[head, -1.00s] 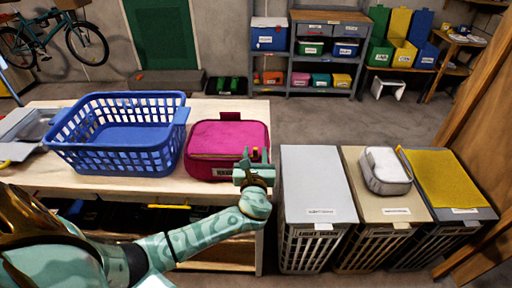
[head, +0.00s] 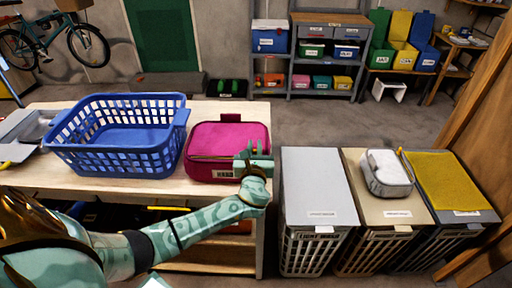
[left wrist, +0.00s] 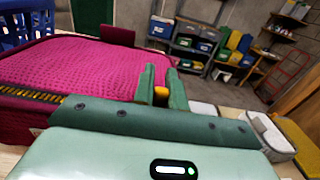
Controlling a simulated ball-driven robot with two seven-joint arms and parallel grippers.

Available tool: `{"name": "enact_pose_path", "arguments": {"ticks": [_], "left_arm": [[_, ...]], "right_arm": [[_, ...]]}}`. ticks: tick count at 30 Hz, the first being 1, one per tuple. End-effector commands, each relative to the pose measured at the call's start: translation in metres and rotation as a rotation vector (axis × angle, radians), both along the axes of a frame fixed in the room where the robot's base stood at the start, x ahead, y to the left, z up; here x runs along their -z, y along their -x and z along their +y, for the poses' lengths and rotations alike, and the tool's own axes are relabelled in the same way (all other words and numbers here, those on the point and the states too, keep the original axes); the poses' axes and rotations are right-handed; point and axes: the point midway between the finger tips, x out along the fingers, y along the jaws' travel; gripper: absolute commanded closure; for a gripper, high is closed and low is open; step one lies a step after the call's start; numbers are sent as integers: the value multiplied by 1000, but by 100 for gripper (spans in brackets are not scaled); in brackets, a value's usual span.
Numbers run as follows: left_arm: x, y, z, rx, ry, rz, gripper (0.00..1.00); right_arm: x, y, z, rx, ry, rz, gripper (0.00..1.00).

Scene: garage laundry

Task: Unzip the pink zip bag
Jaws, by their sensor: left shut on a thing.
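The pink zip bag (head: 228,140) lies on the wooden table, right of the blue basket. Its lid is down, with a dark pull tab at the back. In the left wrist view the bag (left wrist: 75,65) fills the left side, and yellow zip teeth (left wrist: 35,96) run along its near edge. My left gripper (head: 254,150) is at the bag's front right corner. Its green fingers (left wrist: 161,88) are shut on a small yellow zip pull (left wrist: 161,93), mostly hidden between them. My right gripper is not in view.
The blue basket (head: 122,165) stands close left of the bag. A grey tray (head: 28,128) is at the table's left. Right of the table are lidded hampers (head: 318,185), one bearing a grey zip case (head: 386,172).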

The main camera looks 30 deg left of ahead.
Motion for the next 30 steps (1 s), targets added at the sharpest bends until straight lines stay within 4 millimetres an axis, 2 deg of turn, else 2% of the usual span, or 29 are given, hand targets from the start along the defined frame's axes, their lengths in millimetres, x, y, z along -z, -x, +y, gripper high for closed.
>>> {"name": "enact_pose_path", "arguments": {"ticks": [5, 12, 21, 25, 30], "left_arm": [[-2, 15, 23, -1, -4, 3, 100], [-2, 48, 77, -1, -5, 5, 100], [0, 85, 137, -1, -3, 5, 100], [1, 94, 152, 0, -2, 3, 100], [1, 99, 161, 0, -1, 3, 100]], "right_arm": [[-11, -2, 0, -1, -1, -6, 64], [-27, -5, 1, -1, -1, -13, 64], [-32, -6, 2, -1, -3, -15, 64], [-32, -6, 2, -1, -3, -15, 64], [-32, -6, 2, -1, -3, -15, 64]]}}
